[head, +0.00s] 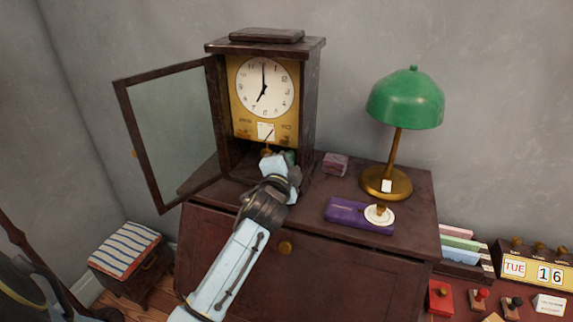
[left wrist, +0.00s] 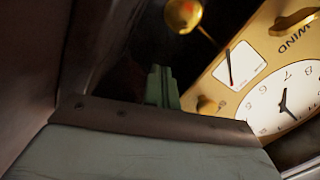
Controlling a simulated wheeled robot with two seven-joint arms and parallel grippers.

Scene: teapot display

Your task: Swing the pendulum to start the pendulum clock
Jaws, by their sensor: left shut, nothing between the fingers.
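The pendulum clock (head: 314,100) stands on a dark wooden cabinet, its glass door (head: 172,115) swung open to the left. Its white dial (head: 265,86) shows about seven o'clock. The pendulum's round gold bob (left wrist: 183,15) shows at the top of the left wrist view, on a thin rod. In the head view my gripper largely hides the lower case. My left gripper (head: 290,158) is at the opening below the dial, shut and empty. Its greenish fingertips (left wrist: 161,86) appear apart from the bob in the left wrist view. My right gripper is not in view.
On the cabinet top (head: 415,208), right of the clock, stand a green lamp (head: 405,100), a purple box (head: 350,217) and a small pinkish box (head: 335,164). A striped stool (head: 125,250) is at lower left. A calendar (head: 535,268) is at right.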

